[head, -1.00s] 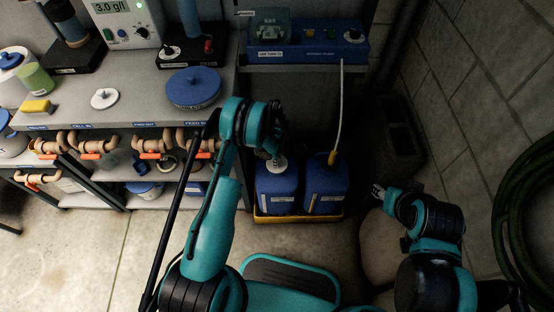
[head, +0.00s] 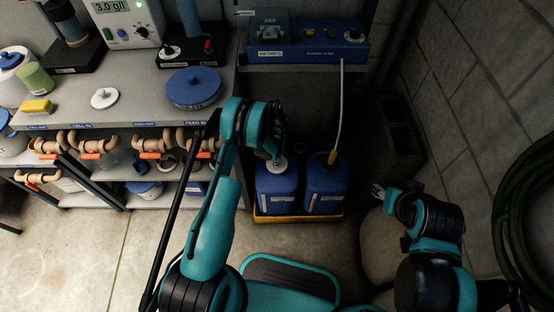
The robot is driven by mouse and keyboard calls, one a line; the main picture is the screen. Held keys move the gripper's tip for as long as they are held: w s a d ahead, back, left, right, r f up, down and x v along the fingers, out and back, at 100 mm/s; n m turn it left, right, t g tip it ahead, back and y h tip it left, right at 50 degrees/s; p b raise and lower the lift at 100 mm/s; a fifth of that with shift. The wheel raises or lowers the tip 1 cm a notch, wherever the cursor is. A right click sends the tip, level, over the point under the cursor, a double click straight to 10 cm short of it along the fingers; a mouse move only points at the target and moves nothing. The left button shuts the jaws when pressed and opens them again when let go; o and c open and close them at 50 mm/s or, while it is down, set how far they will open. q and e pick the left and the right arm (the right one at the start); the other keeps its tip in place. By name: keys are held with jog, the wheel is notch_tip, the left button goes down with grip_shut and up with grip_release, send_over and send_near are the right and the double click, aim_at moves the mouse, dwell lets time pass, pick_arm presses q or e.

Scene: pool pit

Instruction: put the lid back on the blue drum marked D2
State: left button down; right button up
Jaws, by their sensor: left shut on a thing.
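Two blue drums stand side by side in a yellow tray (head: 298,218) on the floor. The left drum (head: 277,190) has a pale label that is too small to read. The right drum (head: 326,186) has a yellow fitting on top with a pale tube rising from it. I cannot read which one is marked D2. My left gripper (head: 276,156) is above the left drum, shut on a pale round lid (head: 278,165) at the drum's top. I cannot tell whether the lid is seated. My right gripper (head: 378,190) is right of the drums, apart from them; its jaws are unclear.
A pump shelf (head: 305,67) overhangs behind the drums. The grey bench (head: 140,105) at left holds a blue lidded tub (head: 194,88) and a white knobbed disc (head: 104,97). Pipes with orange handles run beneath. A block wall and hose (head: 508,215) are at right.

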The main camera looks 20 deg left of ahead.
dwell(0.4)
pick_arm(q)
jog(key=c, duration=1.3)
grip_release()
jog(key=shift+o, duration=0.5)
jog(key=o, duration=0.4)
jog(key=shift+o, duration=0.2)
jog(key=shift+r+p, duration=1.4)
jog(key=shift+r, duration=2.15)
